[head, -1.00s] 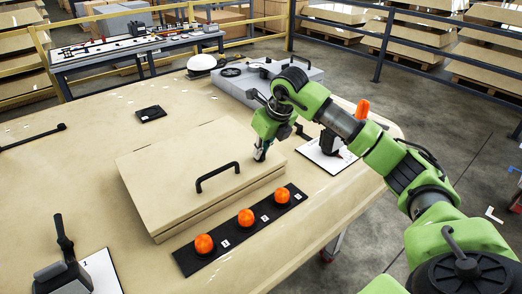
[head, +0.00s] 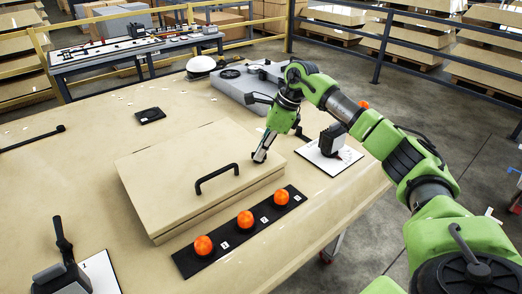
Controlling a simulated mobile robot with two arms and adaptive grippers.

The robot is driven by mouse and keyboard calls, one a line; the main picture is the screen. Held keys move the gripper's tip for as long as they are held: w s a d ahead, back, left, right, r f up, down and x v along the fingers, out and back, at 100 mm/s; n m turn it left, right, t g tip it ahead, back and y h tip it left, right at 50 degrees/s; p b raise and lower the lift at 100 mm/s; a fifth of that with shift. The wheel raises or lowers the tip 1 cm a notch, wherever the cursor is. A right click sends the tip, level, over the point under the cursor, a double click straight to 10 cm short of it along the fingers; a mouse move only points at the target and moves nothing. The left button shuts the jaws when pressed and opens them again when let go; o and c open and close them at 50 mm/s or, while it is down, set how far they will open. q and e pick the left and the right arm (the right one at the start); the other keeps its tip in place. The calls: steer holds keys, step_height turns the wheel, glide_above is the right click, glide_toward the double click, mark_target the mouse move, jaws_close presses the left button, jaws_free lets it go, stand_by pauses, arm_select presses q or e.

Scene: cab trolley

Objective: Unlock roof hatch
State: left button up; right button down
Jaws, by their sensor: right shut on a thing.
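The roof hatch (head: 165,180) is a flat beige panel, apparently closed, on the beige roof surface. A black bar handle (head: 216,172) stands on its top. My right gripper (head: 261,156) reaches down to the hatch's right side, beyond the handle. It is shut on a small dark part there, which looks like the hatch lock; the fingers mostly hide it. My left gripper is not in view.
Three orange knobs (head: 245,219) sit on a black strip (head: 222,245) along the hatch's front. A lever unit (head: 63,265) stands at lower left, another control (head: 331,139) at right. A grey unit (head: 228,84) and white dome (head: 201,64) are behind.

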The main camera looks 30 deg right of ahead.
steer(key=n, duration=0.2)
steer(key=n+g, duration=0.1)
steer(key=n, duration=0.1)
steer(key=shift+w+r+n+y+p, duration=0.1)
steer(key=shift+w+n+y+p, duration=0.1)
steer(key=shift+n+y+p, duration=0.15)
steer(key=shift+n+g, duration=1)
steer(key=shift+n, duration=1.05)
steer(key=c, duration=2.2)
jaws_free()
steer(key=shift+d+r, duration=0.15)
steer(key=v, duration=0.7)
steer(key=shift+w, duration=0.15)
